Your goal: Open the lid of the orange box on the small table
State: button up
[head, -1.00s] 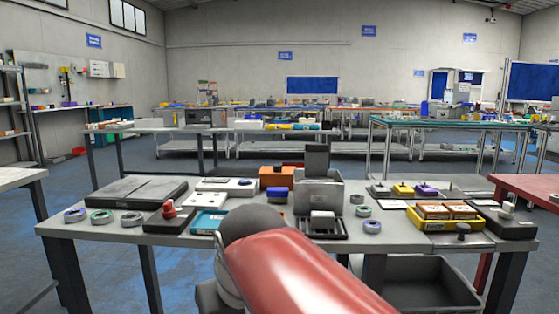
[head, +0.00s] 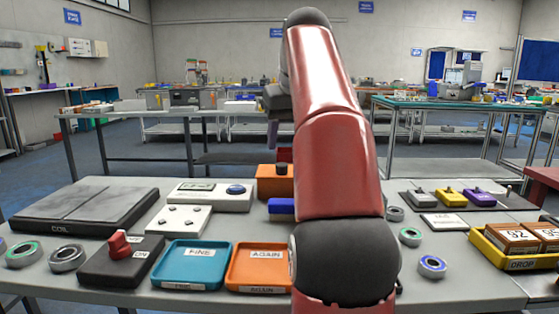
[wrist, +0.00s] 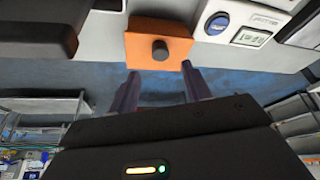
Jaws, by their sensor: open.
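The orange box (head: 274,187) stands near the far edge of the table (head: 90,258), left of my red arm in the head view. A dark round knob sits on its top. In the wrist view the orange box (wrist: 158,57) is at the top middle, with the dark knob facing the camera. My gripper (wrist: 160,74) is open and empty, its two fingers pointing toward the box's near edge, apart from the knob. In the head view only part of my gripper (head: 272,132) shows, above and beyond the box. My arm hides the box's right side.
A blue block (head: 281,207) sits just in front of the box. A white device with a blue button (head: 236,189) is to its left. A blue tray (head: 192,264) and an orange tray (head: 258,268) lie nearer. A yellow bin (head: 500,250) is at the right.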

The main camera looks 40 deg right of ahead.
aim_at(282, 165)
jog(key=b+x, duration=0.2)
jog(key=x, duration=0.4)
jog(key=shift+f, duration=0.25)
grip_shut()
